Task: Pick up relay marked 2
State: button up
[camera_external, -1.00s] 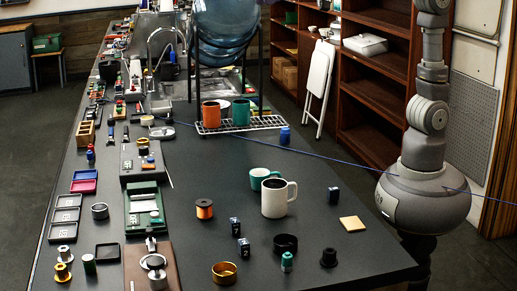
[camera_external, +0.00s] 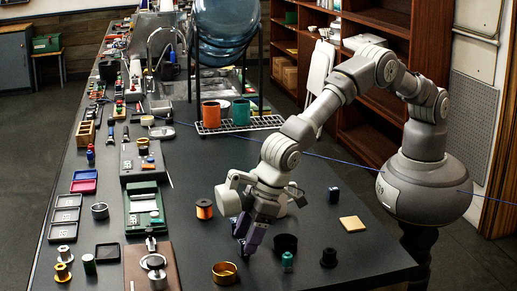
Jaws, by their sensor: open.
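The relays are small dark blue blocks with pale markings on top. I cannot tell whether a relay is between the fingers. The numbers on the relays are too small to read.
A black ring (camera_external: 285,243), a teal bottle (camera_external: 288,261), a brass ring (camera_external: 224,273) and a black knob (camera_external: 328,257) stand near my gripper. An orange spool (camera_external: 204,209) is to its left. A yellow square (camera_external: 352,223) lies to the right.

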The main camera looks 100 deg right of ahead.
jog(key=x, duration=0.2)
jog(key=shift+w+f, duration=0.2)
jog(key=shift+f, duration=0.05)
jog(key=shift+r, duration=0.1)
jog(key=shift+c, duration=0.3)
jog(key=c, duration=1)
